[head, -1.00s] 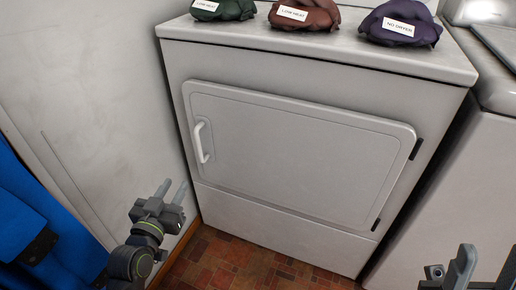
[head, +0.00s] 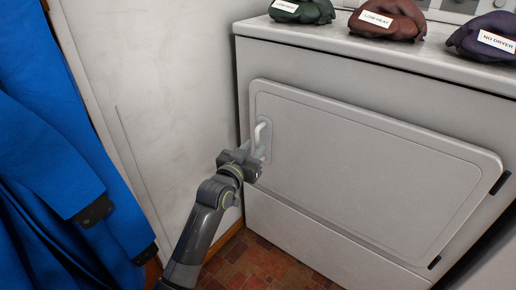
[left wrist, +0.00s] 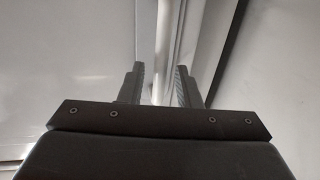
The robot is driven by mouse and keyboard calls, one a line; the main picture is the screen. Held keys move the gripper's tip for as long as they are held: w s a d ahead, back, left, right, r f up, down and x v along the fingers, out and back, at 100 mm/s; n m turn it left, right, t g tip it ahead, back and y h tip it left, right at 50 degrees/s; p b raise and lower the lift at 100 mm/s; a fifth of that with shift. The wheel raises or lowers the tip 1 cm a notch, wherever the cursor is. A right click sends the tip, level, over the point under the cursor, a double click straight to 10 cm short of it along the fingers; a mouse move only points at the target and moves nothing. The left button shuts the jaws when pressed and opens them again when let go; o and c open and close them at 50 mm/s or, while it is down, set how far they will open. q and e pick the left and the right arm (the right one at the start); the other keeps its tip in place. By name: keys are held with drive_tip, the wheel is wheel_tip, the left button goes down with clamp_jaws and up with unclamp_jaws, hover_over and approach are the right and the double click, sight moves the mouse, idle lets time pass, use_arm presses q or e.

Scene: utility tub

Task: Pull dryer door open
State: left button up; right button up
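The dryer door (head: 370,170) is a light grey panel on the front of the dryer, and it looks shut. Its white handle (head: 257,133) is a vertical bar near the door's left edge. My left gripper (head: 258,156) is at the lower part of the handle in the head view. In the left wrist view my left gripper (left wrist: 161,85) is open, with its two fingers apart and the white handle bar (left wrist: 163,45) running between them. I cannot tell whether either finger touches the bar. My right gripper is not in view.
Three labelled cloth bundles, green (head: 302,11), brown (head: 388,19) and purple (head: 485,37), lie on the dryer top (head: 400,62). Blue fabric (head: 50,150) hangs at the left by a pale wall (head: 150,90). Dark hinges (head: 500,183) are at the door's right edge.

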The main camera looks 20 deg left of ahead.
use_arm(q)
drive_tip(key=shift+w+d+b, duration=0.15)
drive_tip(key=shift+w+b, duration=0.05)
drive_tip(key=shift+w, duration=0.55)
drive_tip(key=shift+w+d+b, duration=0.1)
drive_tip(key=shift+w+b, duration=0.05)
drive_tip(key=shift+w, duration=0.55)
clamp_jaws()
